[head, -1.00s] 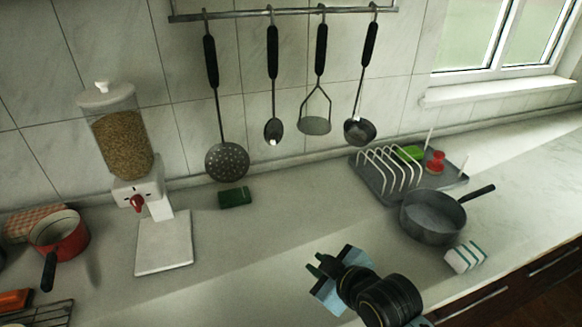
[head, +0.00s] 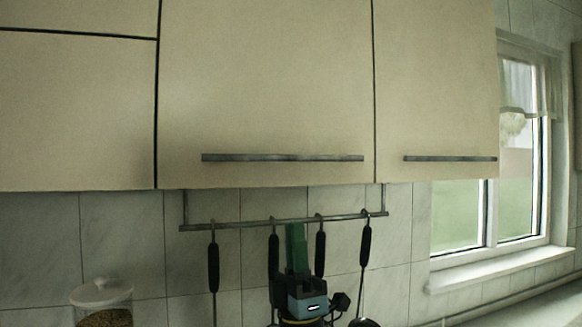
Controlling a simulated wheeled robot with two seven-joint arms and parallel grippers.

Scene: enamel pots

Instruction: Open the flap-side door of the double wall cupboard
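The double wall cupboard shows two cream doors, both shut. The wider door (head: 265,80), on the side of the flap, has a horizontal grey bar handle (head: 282,158) near its lower edge. The other door (head: 435,85), by the window, has a similar handle (head: 450,158). My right gripper (head: 296,235) is upright below the wider door, in front of the utensil rail and apart from the handle. Its green fingers overlap in this view, so their opening cannot be told. My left gripper is out of view.
A flap front (head: 75,17) sits above a plain panel (head: 75,110) left of the double cupboard. A metal rail (head: 230,225) with several hanging utensils runs under the cupboard. A cereal dispenser (head: 103,300) stands lower left. The window (head: 500,190) is at right.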

